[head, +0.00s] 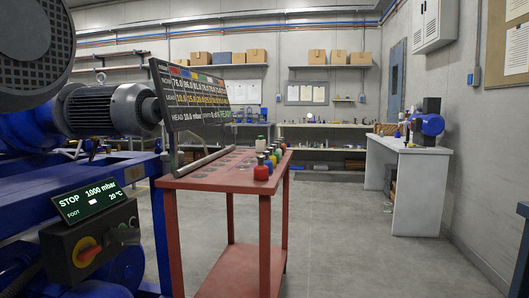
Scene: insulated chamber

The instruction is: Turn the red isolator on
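The red isolator (88,252) is a red rotary handle on a yellow plate at the lower left. It is on the front of a dark control box (60,250). Its handle looks tilted, but I cannot read any on or off mark. A small display (86,201) above the box reads STOP, 1000 mbar, FOOT and 20 °C. Dark knobs or buttons (125,231) sit to the right of the isolator. My gripper is not in view.
Blue machinery with a grey motor (103,108) fills the left side. A red table (226,181) with several coloured bottles and a tilted readout board (195,95) stands beside it. A white bench (416,178) is at the right. The grey floor (345,230) between them is clear.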

